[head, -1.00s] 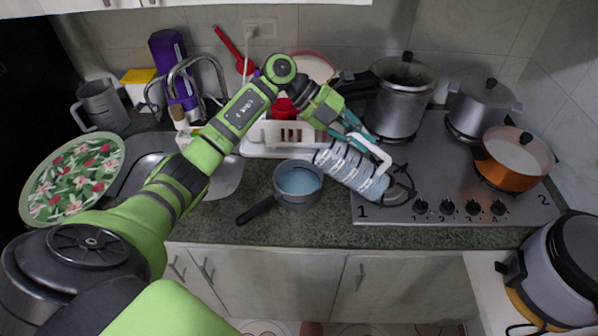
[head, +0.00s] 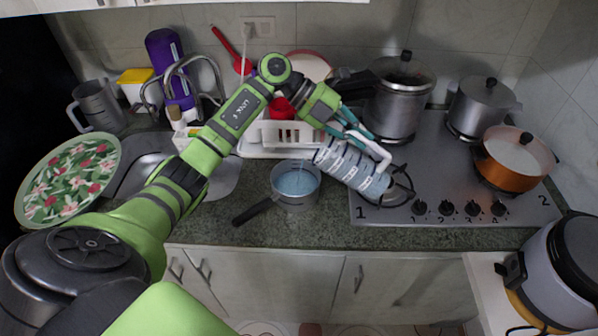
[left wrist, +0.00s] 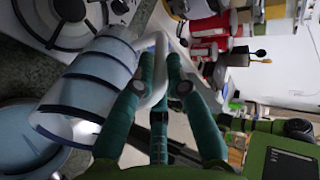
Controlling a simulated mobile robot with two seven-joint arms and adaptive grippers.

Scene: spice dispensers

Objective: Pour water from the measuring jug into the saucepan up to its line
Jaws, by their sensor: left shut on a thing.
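The clear measuring jug (head: 350,170) with dark bands is tilted strongly, its mouth down to the left beside and above the saucepan's right rim. My left gripper (head: 366,136) is shut on the jug's white handle; the left wrist view shows the fingers (left wrist: 160,75) around it and the banded jug (left wrist: 92,85) to their left. The grey saucepan (head: 296,202) stands upright on the counter, with bluish, rippled water inside and its dark handle towards the lower left. Part of it shows in the left wrist view (left wrist: 25,125). I cannot make out its line. My right gripper is out of view.
The stove (head: 440,185) is right of the saucepan, with a pressure cooker (head: 398,100), a grey pot (head: 482,106) and an orange pan (head: 514,165). A white rack (head: 285,134) stands behind; the sink (head: 145,172) and floral plate (head: 68,178) are left. Counter in front is clear.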

